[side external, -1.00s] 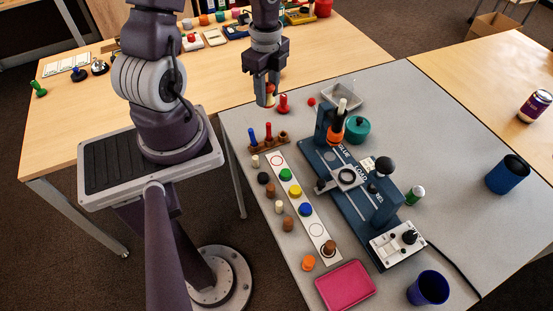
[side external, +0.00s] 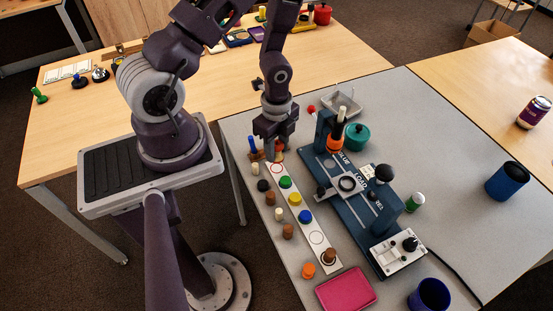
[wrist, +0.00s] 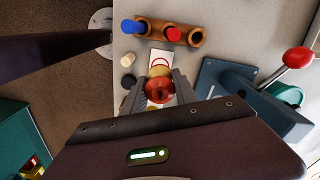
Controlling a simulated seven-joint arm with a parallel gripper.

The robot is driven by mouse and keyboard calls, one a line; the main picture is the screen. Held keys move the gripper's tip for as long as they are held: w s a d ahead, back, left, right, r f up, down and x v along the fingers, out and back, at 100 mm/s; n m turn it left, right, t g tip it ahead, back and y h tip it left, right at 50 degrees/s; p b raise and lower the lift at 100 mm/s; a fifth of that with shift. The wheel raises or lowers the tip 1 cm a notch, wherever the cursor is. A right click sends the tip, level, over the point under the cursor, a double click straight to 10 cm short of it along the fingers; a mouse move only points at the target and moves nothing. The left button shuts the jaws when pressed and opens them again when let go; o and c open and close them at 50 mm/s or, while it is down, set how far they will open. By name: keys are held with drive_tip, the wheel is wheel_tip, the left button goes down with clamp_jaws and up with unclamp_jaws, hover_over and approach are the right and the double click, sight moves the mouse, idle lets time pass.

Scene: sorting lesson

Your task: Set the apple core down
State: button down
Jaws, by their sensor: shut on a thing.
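The apple core (wrist: 159,90), reddish with a tan end, is held between the two fingers of my gripper (wrist: 162,78) in the wrist view. In the side view my gripper (side external: 275,148) is low over the far end of the white strip (side external: 296,202), and the core is mostly hidden there. The strip's red ring (side external: 277,169) shows just in front of the fingers. In the wrist view the ring (wrist: 161,62) lies just beyond the core, partly covered. I cannot tell whether the core touches the strip.
A wooden rack (wrist: 151,40) with blue and red pegs stands close beyond the strip. The blue machine (side external: 352,190) stands to the right, with its red lever knob (wrist: 298,57). Small pegs (side external: 270,199) line the strip's left. A pink box (side external: 345,288) lies near the front.

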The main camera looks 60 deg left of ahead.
sight(277, 158)
drive_tip(key=shift+f, duration=2)
drive_tip(key=c, duration=1)
unclamp_jaws()
drive_tip(key=shift+f, duration=0.1)
drive_tip(key=shift+o, duration=0.2)
